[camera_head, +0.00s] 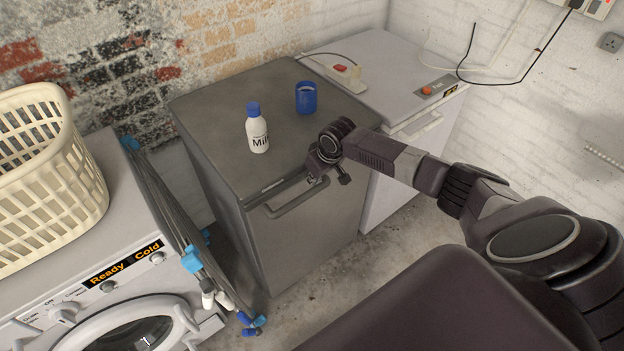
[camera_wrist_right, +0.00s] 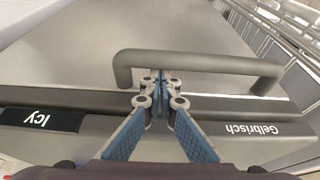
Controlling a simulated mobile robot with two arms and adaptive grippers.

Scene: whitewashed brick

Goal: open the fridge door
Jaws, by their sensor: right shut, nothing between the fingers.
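The grey fridge (camera_head: 225,110) stands in the middle of the head view, and its front door (camera_head: 305,235) looks closed. A grey bar handle (camera_head: 290,200) runs along the top of the door; it also shows in the right wrist view (camera_wrist_right: 205,63). My right gripper (camera_head: 322,176) is at the right end of the handle in the head view. In the wrist view its blue-padded fingers (camera_wrist_right: 160,80) are shut and empty, with their tips close to the handle bar. I cannot tell whether they touch it. My left gripper is in neither view.
A milk bottle (camera_head: 257,130) and a blue mug (camera_head: 306,98) stand on the fridge top. A folded drying rack (camera_head: 165,200) is left of the fridge, beside a washing machine (camera_head: 125,230) bearing a laundry basket (camera_head: 50,190). A white appliance (camera_head: 385,70) stands right. Concrete floor (camera_head: 385,262) is clear in front.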

